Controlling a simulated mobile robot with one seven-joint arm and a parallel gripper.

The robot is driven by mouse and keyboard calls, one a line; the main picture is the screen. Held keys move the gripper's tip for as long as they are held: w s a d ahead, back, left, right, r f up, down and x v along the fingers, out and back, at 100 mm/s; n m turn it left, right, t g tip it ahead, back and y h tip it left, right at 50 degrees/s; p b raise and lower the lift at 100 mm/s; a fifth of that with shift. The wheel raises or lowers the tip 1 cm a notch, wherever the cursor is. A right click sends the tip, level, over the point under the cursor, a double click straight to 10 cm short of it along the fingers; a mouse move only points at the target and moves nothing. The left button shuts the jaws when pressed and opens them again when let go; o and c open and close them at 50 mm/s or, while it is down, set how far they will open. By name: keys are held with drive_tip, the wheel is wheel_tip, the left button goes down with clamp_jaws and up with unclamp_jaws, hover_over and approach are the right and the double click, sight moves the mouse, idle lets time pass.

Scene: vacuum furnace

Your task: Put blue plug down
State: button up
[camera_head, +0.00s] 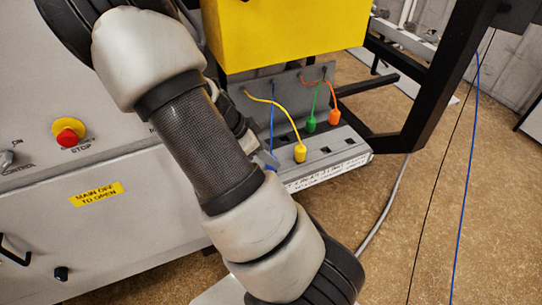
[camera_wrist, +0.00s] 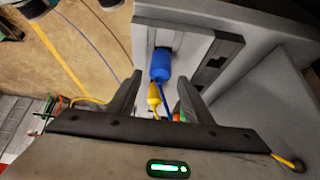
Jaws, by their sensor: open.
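The blue plug (camera_wrist: 160,66) lies at a dark slot on the pale socket block in the wrist view; I cannot tell how deep it sits. My gripper (camera_wrist: 162,84) is open, its two dark fingers on either side of the blue plug with visible gaps. In the head view, the socket block (camera_head: 330,173) stands low beside the grey cabinet. The blue cable (camera_head: 272,105) drops towards its left end, where my arm hides most of the gripper and plug.
A yellow plug (camera_head: 300,152), a green plug (camera_head: 311,124) and an orange plug (camera_head: 334,116) stand on the block, close to my gripper. A yellow box (camera_head: 265,35) is above. A black frame (camera_head: 440,85) bounds the right. An emergency stop button (camera_head: 68,132) is on the cabinet.

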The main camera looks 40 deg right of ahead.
drive_tip(key=v, duration=0.9)
drive_tip(key=s+a+r+n+t+y, duration=0.3)
drive_tip(key=s+a+r+n, duration=0.3)
drive_tip(key=a+r+n, duration=0.3)
drive_tip(key=s+a+r+n+t+y, duration=0.3)
drive_tip(key=s+a+r+n+t, duration=0.1)
drive_tip(key=s+a+r+n, duration=0.3)
wheel_tip(320, 180, up, 2)
drive_tip(key=a+n, duration=0.2)
drive_tip(key=n, duration=0.2)
drive_tip(key=shift+n, duration=0.4)
drive_tip(key=shift+s+r, duration=0.1)
drive_tip(key=shift+s, duration=0.05)
